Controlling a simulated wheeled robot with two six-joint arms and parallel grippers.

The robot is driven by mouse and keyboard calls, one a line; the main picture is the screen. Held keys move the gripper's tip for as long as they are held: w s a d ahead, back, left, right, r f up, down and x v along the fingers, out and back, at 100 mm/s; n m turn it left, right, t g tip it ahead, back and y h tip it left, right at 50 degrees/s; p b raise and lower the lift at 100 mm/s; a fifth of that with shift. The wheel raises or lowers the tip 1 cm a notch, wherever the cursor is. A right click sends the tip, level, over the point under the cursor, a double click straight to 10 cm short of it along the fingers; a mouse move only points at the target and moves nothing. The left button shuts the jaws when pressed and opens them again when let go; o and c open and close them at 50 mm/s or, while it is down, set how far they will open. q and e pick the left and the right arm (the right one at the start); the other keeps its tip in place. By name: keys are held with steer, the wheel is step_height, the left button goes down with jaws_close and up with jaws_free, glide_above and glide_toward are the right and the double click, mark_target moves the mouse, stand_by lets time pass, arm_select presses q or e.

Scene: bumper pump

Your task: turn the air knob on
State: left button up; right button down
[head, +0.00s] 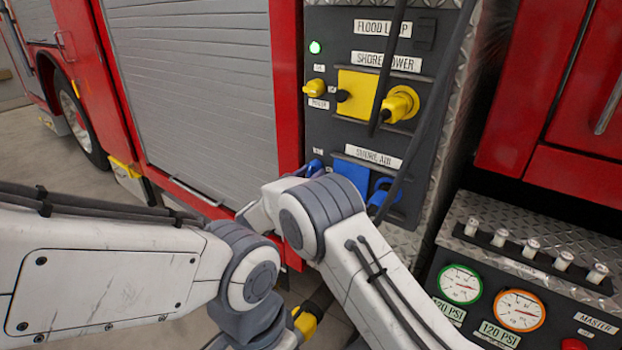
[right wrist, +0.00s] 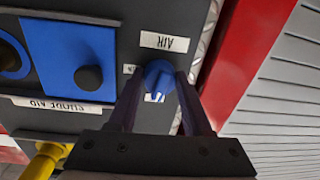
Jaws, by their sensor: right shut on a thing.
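In the right wrist view, which is turned over, the knob (right wrist: 159,76) sits between the two fingers of my right gripper (right wrist: 158,88), beside the AIR label (right wrist: 164,42). My right gripper is shut on it. Knob markings are too small to read surely. My left arm comes in from the left in the head view, but its gripper fingers do not show.
Above are a yellow power knob (head: 314,88), a yellow cover (head: 357,94) and a yellow plug (head: 400,103). A lit green lamp (head: 315,47) is at the top left. Dark cables hang across the panel. Gauges (head: 459,284) stand at the lower right. A grey shutter is left.

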steer(key=m+b, duration=1.1)
steer(key=shift+w+a+f+h, duration=0.1)
steer(key=shift+a+f+h, duration=0.05)
steer(key=shift+f+h, duration=0.15)
steer(key=m+b, duration=0.3)
steer(key=m, duration=0.1)
steer(key=shift+r, duration=0.15)
steer(key=shift+r+m+b, duration=0.1)
steer(key=shift+m+b, duration=0.5)
steer(key=shift+m, duration=0.2)
steer(key=shift+c, duration=1.6)
jaws_free()
steer(key=shift+r, duration=0.1)
